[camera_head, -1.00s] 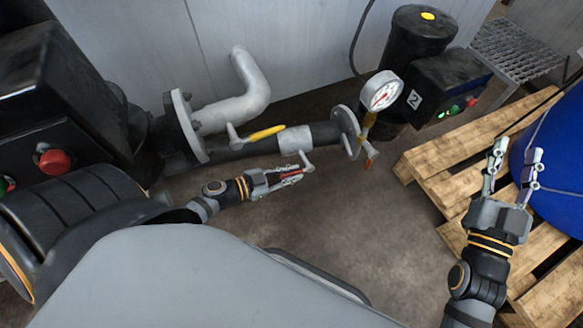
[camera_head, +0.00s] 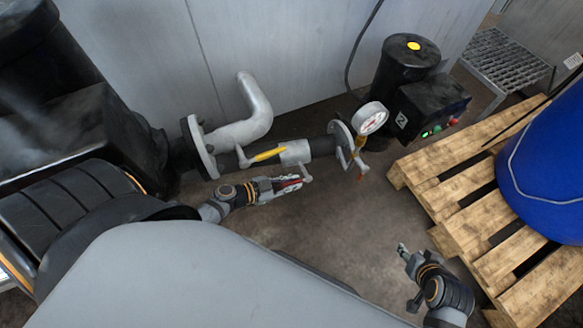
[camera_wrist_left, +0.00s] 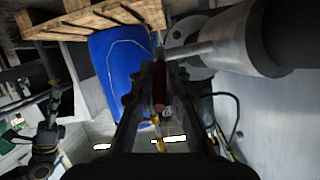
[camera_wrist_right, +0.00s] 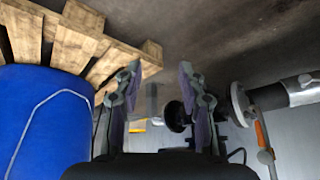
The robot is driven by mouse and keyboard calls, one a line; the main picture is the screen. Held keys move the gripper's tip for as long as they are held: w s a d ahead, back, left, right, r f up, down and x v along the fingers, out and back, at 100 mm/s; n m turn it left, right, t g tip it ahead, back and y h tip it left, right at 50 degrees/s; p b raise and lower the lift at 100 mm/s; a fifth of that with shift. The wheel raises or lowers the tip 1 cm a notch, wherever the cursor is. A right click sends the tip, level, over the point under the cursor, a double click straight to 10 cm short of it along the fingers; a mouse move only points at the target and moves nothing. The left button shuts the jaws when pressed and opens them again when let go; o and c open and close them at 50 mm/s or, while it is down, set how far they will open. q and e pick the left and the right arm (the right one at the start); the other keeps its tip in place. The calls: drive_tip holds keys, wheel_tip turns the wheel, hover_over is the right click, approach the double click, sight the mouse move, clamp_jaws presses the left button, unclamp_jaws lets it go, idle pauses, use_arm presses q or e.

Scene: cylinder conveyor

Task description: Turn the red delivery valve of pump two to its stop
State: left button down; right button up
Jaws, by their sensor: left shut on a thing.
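The red valve handle (camera_head: 291,182) hangs off a grey lever arm below the grey valve body (camera_head: 295,152) on the dark pipe. My left gripper (camera_head: 296,183) is shut on this handle; in the left wrist view the red grip (camera_wrist_left: 159,85) lies between its fingers. The handle lies roughly along the pipe, on its near side. Pump two (camera_head: 412,105), black with a number plate, stands at the back right. My right gripper (camera_head: 403,250) is empty near the pallet; the right wrist view shows its fingers (camera_wrist_right: 160,75) apart.
A yellow handle (camera_head: 270,154) sits on the same pipe, left of the grey valve body. A pressure gauge (camera_head: 371,118) and a small orange-tipped lever (camera_head: 361,177) are at the right flange. A wooden pallet (camera_head: 460,195) carries a blue drum (camera_head: 550,175). Floor between is clear.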

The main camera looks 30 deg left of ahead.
use_arm(q)
drive_tip(key=r+p, duration=0.1)
drive_tip(key=p, duration=0.3)
drive_tip(key=shift+w+a+r+y, duration=0.1)
drive_tip(key=shift+w+r+y, duration=0.2)
drive_tip(key=shift+w+r, duration=0.05)
drive_tip(key=g+p, duration=0.1)
drive_tip(key=p, duration=0.2)
drive_tip(key=shift+f+y, duration=0.1)
drive_tip(key=shift+y, duration=0.2)
drive_tip(key=shift+f, duration=0.2)
drive_tip(key=c, duration=1.3)
unclamp_jaws()
drive_tip(key=shift+s+d+f, duration=0.1)
drive_tip(key=shift+s+d, duration=0.05)
drive_tip(key=shift+d, duration=0.05)
use_arm(e)
drive_tip(key=s+d+f+g+h, duration=0.1)
drive_tip(key=s+d+f+g, duration=0.3)
drive_tip(key=s+f, duration=0.3)
wheel_tip(320, 180, down, 3)
drive_tip(key=shift+s+f+g, duration=0.1)
drive_tip(key=shift+s+g, duration=0.25)
drive_tip(key=shift+g, duration=0.05)
use_arm(q)
drive_tip(key=shift+f, duration=0.1)
